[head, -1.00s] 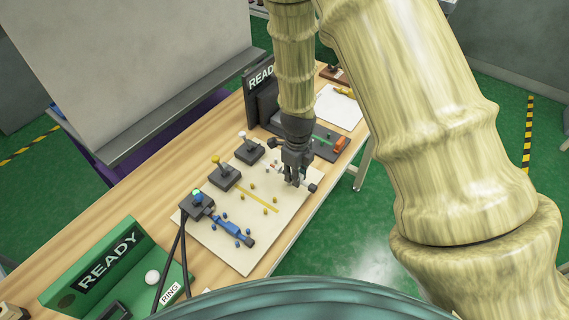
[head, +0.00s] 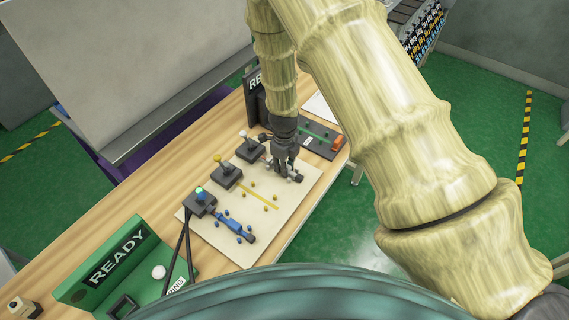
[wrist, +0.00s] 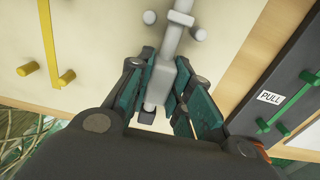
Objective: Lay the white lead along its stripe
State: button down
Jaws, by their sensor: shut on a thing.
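The white lead (wrist: 172,45) shows pale grey-white in the wrist view, running up from between my fingers. My gripper (wrist: 160,78) is shut on its thicker part, with a dark-tipped end below the fingers. White pegs (wrist: 150,17) stand on both sides of the lead farther up; whether it touches the board is unclear. In the head view my gripper (head: 286,166) is over the board's (head: 222,245) far right part, by the block with the white knob (head: 250,150). The white stripe is hidden by the lead and gripper.
A blue lead (head: 233,228) lies between blue pegs at the near end. A yellow stripe (head: 258,199) with yellow pegs lies bare between. A dark panel (wrist: 292,75) with a green bar and PULL label is right of the board. A green READY stand (head: 115,262) is near left.

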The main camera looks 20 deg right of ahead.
jog(key=shift+f, duration=0.1)
jog(key=c, duration=1.3)
grip_release()
notch_tip(320, 180, up, 12)
jog(key=b, duration=0.3)
jog(key=shift+b, duration=0.4)
